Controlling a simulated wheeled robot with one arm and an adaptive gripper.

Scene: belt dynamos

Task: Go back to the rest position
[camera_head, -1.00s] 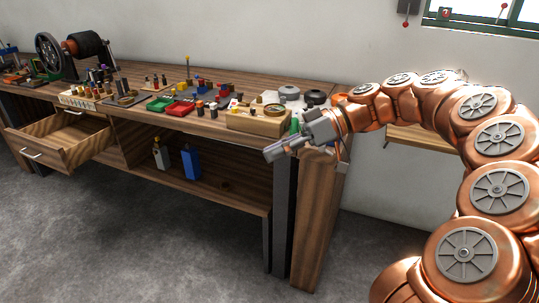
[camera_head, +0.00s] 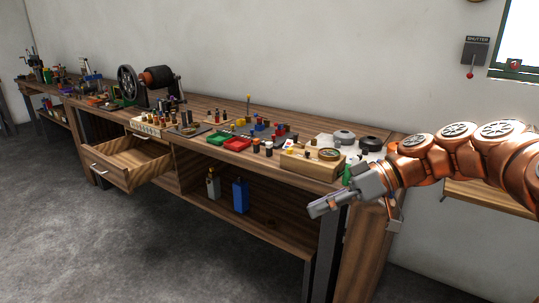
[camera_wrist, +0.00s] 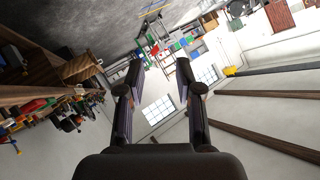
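My gripper (camera_head: 330,204) is in front of the right end of the wooden workbench (camera_head: 225,167), pointing left in the head view. In the wrist view its two fingers (camera_wrist: 157,80) stand apart with nothing between them, so it is open and empty. My copper arm reaches in from the right of the head view.
The workbench carries a belt machine (camera_head: 147,86), red (camera_head: 237,143) and green (camera_head: 219,138) trays and a wooden box (camera_head: 312,162). A drawer (camera_head: 128,160) stands open. A blue bottle (camera_head: 241,195) is on the lower shelf. The grey floor (camera_head: 110,240) in front is clear.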

